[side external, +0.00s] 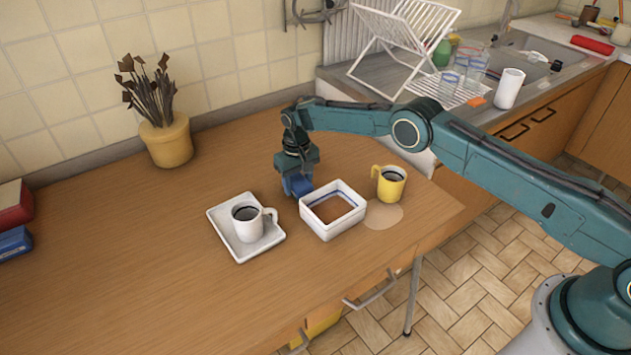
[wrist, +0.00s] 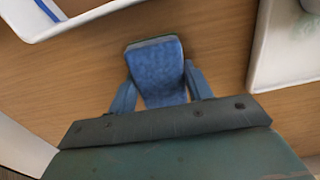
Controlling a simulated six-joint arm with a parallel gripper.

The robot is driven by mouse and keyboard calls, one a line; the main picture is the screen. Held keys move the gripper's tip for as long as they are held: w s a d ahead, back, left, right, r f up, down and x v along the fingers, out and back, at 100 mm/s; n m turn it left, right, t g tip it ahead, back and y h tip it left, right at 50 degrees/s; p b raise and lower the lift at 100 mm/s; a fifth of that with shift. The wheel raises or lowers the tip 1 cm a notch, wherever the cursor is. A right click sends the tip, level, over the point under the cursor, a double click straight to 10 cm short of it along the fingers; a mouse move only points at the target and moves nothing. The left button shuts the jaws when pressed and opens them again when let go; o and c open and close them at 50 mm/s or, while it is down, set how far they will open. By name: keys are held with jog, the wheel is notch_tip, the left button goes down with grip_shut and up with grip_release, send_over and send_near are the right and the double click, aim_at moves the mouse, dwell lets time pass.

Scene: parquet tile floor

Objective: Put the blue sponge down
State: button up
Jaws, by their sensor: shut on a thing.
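The blue sponge (wrist: 157,68) is between the two fingers of my gripper (wrist: 160,88) in the wrist view. My gripper is shut on it. In the side view my gripper (side external: 297,182) points down at the table just behind and left of a white square dish with a blue line (side external: 333,229). The sponge is hard to separate from the blue fingers in that view. I cannot tell whether the sponge touches the wooden table (side external: 150,270).
A white mug (side external: 246,226) stands on a white square plate (side external: 275,246) left of the dish. A yellow mug (side external: 391,188) stands right of the dish near a pale round patch (side external: 383,215). A plant pot (side external: 166,142) stands by the wall. The table's left half is mostly clear.

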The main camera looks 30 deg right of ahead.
aim_at(298, 181)
jog(key=shift+f, duration=0.1)
jog(key=o, duration=1)
jog(key=shift+c, duration=0.2)
notch_tip(298, 181, up, 12)
dwell(0.6)
